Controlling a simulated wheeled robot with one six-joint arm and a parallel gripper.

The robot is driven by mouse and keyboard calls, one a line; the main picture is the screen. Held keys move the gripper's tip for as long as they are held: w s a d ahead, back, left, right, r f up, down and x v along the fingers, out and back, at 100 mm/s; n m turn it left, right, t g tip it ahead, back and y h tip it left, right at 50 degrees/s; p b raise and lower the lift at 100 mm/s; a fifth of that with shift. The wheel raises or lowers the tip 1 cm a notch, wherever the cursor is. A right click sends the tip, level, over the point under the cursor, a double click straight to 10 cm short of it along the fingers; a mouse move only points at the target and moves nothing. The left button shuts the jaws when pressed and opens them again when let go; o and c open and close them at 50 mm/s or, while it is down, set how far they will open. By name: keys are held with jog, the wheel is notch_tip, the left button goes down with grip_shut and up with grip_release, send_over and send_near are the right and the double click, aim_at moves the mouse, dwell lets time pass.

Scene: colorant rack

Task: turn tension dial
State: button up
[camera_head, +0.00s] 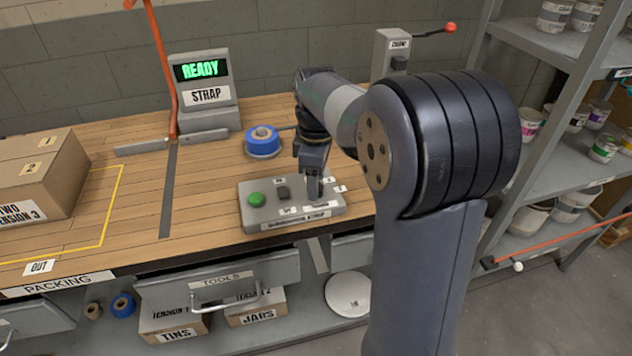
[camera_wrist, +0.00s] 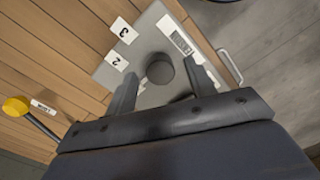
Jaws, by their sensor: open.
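The tension dial (camera_wrist: 160,70) is a dark round knob on a grey control panel (camera_wrist: 108,76), with labels 2 and 3 beside it in the wrist view. My gripper (camera_wrist: 159,68) is open, with one finger on each side of the dial and a visible gap on both sides. In the head view my gripper (camera_head: 314,190) points down over the right part of the control panel (camera_head: 255,222) and hides the dial. Whether the fingertips reach down around the knob I cannot tell.
The panel also carries a green button (camera_head: 256,199) and a small dark switch (camera_head: 284,193). A blue tape roll (camera_head: 263,141) lies behind it. The READY display (camera_head: 203,80) stands at the back. A yellow-knobbed lever (camera_wrist: 15,106) shows in the wrist view. A cardboard box (camera_head: 40,178) sits left.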

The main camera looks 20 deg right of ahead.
jog(key=shift+f, duration=0.3)
jog(key=shift+c, duration=0.4)
jog(key=c, duration=0.9)
